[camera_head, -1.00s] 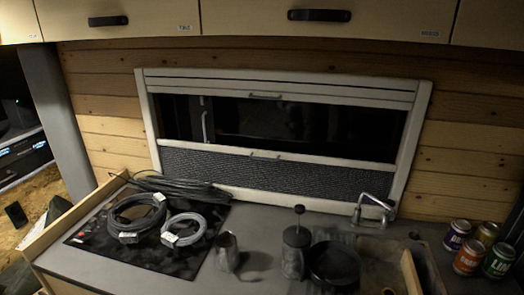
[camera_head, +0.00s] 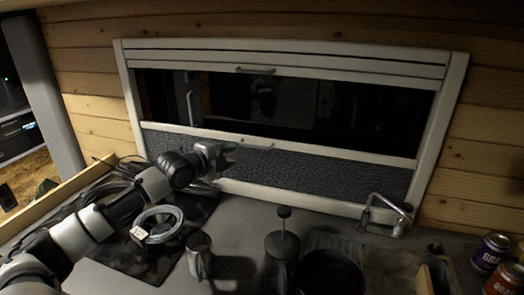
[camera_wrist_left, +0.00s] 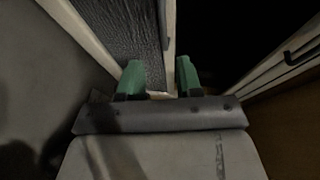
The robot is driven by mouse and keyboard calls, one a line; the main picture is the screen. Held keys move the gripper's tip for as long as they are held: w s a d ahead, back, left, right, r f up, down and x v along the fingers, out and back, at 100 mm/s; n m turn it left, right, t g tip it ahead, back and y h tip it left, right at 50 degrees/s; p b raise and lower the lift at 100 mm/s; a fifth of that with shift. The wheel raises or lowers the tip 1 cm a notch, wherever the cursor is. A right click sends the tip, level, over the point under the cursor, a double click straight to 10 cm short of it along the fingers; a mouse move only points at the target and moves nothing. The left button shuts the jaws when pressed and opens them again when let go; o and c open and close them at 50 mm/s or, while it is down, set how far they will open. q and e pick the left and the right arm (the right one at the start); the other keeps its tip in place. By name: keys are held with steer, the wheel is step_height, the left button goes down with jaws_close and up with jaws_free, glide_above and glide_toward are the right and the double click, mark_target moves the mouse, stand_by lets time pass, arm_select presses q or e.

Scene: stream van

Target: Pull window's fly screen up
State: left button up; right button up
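The window (camera_head: 290,60) has a white frame. Its dark textured fly screen (camera_head: 320,174) covers the lower part, topped by a white bar (camera_head: 340,154) with a small handle (camera_head: 257,146). The screen (camera_wrist_left: 122,28) also fills the upper left of the left wrist view, with the pale bar beside it. My left gripper (camera_head: 230,156) is open and empty, its green fingers just left of the handle. In the left wrist view the two fingertips (camera_wrist_left: 159,74) are apart, with the bar's line between them. Contact cannot be told. My right gripper is not in view.
An upper blind with its own handle (camera_head: 255,70) sits at the window's top. Below my left arm are coiled cables (camera_head: 157,224) and a metal jug (camera_head: 199,255). A French press (camera_head: 282,250), a pan (camera_head: 331,272) and a tap (camera_head: 388,214) stand farther right.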

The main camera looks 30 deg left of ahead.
mark_target(252, 146)
arm_select(q)
steer(key=p+x, duration=0.1)
steer(key=x, duration=0.4)
steer(key=p+x, duration=0.1)
steer(key=x, duration=0.2)
steer(key=shift+w+r+p, duration=0.25)
steer(key=shift+p, duration=0.1)
steer(key=shift+w+d+f, duration=0.15)
steer(key=shift+w, duration=0.45)
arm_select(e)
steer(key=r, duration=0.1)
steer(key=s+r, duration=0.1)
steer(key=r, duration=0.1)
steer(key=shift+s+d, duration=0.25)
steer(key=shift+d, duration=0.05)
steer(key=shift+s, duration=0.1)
arm_select(q)
jaws_close()
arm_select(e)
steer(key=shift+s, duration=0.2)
